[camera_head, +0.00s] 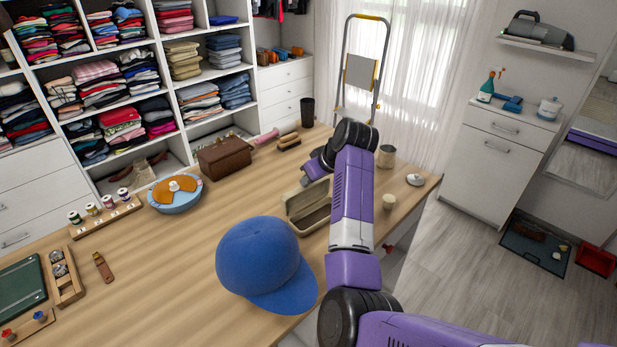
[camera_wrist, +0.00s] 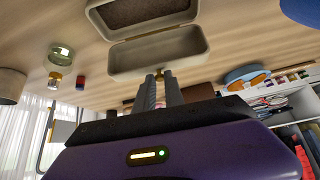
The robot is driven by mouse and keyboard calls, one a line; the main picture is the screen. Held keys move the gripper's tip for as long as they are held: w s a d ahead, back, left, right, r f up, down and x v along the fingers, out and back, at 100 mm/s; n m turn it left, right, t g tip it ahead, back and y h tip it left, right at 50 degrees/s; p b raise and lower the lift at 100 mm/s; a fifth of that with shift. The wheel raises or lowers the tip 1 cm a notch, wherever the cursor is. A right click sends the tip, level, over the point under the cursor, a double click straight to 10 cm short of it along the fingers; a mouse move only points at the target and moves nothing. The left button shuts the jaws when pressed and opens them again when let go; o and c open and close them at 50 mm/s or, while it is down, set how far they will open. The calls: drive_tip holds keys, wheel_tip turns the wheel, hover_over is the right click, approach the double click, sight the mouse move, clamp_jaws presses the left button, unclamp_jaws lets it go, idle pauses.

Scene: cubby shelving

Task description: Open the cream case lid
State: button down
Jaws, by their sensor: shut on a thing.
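The cream case (camera_head: 318,216) stands on the wooden table, in front of and left of my arm. Its lid (camera_head: 299,194) is raised and leans back, and the dark-lined inside shows. In the wrist view the case's dark interior (camera_wrist: 145,12) is at the top edge, with the lid (camera_wrist: 158,52) spread open below it, its hollow side showing. My gripper (camera_wrist: 163,90) is shut on a small brass-coloured tab (camera_wrist: 165,74) at the lid's edge. In the head view my gripper (camera_head: 316,168) is just beyond the lid, its fingertips hard to make out.
A blue cap (camera_head: 262,262) lies close in front of the case. A brown box (camera_head: 224,157) and a blue bowl (camera_head: 175,196) stand to the left. A metal tin (camera_head: 386,157) and a cream cup (camera_head: 388,225) stand right of my arm.

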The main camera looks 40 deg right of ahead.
drive_tip(key=shift+a+f, duration=0.1)
drive_tip(key=shift+f, duration=0.05)
idle(0.8)
drive_tip(key=c, duration=1.4)
unclamp_jaws()
drive_tip(key=shift+c, duration=0.2)
drive_tip(key=v, duration=0.8)
drive_tip(key=shift+b, duration=0.45)
